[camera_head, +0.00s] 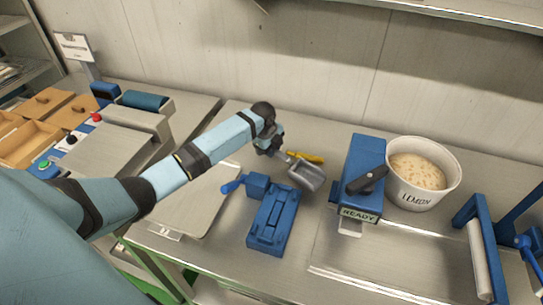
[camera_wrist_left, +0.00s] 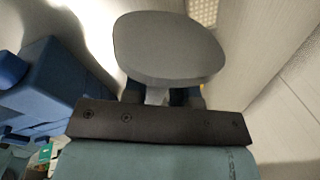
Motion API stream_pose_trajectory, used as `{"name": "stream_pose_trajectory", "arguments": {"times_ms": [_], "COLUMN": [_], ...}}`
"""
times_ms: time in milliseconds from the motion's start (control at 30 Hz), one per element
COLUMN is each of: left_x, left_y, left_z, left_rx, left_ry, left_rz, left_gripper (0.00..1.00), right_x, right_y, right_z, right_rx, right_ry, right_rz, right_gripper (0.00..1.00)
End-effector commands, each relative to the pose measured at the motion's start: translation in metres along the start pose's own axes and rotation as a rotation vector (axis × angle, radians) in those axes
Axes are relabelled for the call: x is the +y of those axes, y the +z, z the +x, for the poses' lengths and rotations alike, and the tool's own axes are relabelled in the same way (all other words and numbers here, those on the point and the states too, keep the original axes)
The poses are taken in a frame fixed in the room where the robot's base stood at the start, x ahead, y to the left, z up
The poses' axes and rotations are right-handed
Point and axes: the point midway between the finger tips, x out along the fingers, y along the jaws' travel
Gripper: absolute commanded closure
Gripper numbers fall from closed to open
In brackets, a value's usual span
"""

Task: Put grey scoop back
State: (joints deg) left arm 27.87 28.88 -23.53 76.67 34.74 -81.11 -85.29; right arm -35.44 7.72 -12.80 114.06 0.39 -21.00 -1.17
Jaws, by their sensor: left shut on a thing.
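The grey scoop (camera_head: 307,176) is held by my left gripper (camera_head: 280,154) above the back of the metal table, its bowl pointing right and towards the front. In the left wrist view, the scoop's bowl (camera_wrist_left: 168,48) fills the upper middle, and the gripper is mostly hidden behind the dark bracket. My left gripper is shut on the scoop. A yellow object (camera_head: 304,157) shows just behind the scoop; I cannot tell whether they touch. My right gripper is not in view.
A blue device (camera_head: 268,222) with a handle stands in front of the scoop. A pale board (camera_head: 196,200) lies to the left. A wall closes the back.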

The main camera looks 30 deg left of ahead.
Motion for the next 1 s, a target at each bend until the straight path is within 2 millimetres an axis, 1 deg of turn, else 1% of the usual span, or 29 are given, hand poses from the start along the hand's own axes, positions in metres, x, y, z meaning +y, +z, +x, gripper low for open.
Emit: {"name": "stream_pose_trajectory", "arguments": {"times_ms": [200,267,600,633,667,700,733,1000], "left_x": [0.008,0.009,0.01,0.01,0.01,0.01,0.01,0.009], "left_y": [-0.001,0.0,0.0,0.0,0.0,0.0,0.0,0.0], "left_z": [0.03,0.036,0.04,0.04,0.04,0.04,0.04,0.039], "left_rx": [0.002,0.001,0.0,0.0,0.0,0.0,0.0,0.0], "left_ry": [0.003,0.002,0.001,0.001,0.001,0.001,0.001,0.001], "left_rz": [-0.001,-0.001,0.0,0.0,0.0,0.0,0.0,0.0], "left_gripper": [1.0,1.0,1.0,0.7,0.63,0.54,0.49,0.49], "right_x": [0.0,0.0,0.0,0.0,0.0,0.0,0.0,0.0], "right_y": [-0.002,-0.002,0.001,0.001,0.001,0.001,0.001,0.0], "right_z": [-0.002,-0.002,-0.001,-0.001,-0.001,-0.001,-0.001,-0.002], "right_rx": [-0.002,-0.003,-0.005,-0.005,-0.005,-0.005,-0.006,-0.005], "right_ry": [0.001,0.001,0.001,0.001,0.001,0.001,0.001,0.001], "right_rz": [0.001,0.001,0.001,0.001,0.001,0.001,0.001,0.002], "right_gripper": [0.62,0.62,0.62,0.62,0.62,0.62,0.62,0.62]}}
